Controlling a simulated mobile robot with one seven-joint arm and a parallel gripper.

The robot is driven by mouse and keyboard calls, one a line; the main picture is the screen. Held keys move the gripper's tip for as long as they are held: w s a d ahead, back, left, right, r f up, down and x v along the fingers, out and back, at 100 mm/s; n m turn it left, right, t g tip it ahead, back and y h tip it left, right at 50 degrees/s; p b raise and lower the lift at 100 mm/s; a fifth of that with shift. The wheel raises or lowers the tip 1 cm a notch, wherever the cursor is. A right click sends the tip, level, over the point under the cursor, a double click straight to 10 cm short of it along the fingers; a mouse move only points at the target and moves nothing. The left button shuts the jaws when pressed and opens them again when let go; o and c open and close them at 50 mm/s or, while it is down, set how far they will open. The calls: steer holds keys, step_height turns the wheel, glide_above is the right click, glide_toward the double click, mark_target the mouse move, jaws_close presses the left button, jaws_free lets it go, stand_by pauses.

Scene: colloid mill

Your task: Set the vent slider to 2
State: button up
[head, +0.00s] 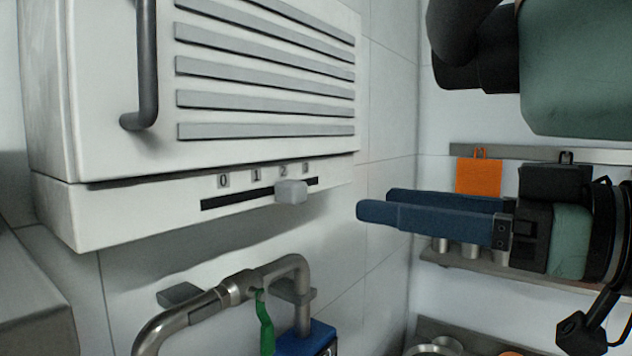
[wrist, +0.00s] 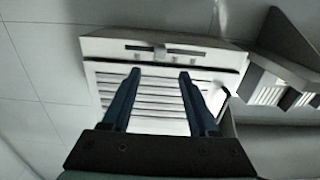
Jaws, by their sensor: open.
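The vent slider's pale block-shaped knob (head: 291,191) sits on a dark horizontal slot (head: 240,199) along the lower front of a white louvred housing. Labels 0, 1, 2 and a partly hidden last mark stand above the slot. The knob is at or slightly right of the 2; I cannot tell its exact setting. My gripper (head: 376,204) is open and empty, its blue fingers pointing left, apart from the knob and to its right in the head view. In the wrist view the knob (wrist: 160,50) appears just beyond and between the fingertips (wrist: 160,72).
The louvred housing (head: 265,75) has a dark vertical handle (head: 146,70). Below are a metal pipe (head: 180,312), a green lever (head: 265,325) and a blue box (head: 308,340). An orange item (head: 479,177) hangs from a wall rail behind my gripper. Open space separates the fingers and the knob.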

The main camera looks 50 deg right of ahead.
mark_target(302, 192)
steer(key=w+p, duration=0.1)
steer(key=w, duration=0.2)
steer(key=w+p, duration=0.1)
steer(key=w, duration=0.2)
steer(key=w+p, duration=0.1)
steer(key=w, duration=0.3)
steer(key=shift+a+p, duration=0.3)
steer(key=shift+a, duration=0.1)
steer(key=shift+s, duration=0.1)
steer(key=shift+c, duration=0.2)
jaws_close()
stand_by(0.5)
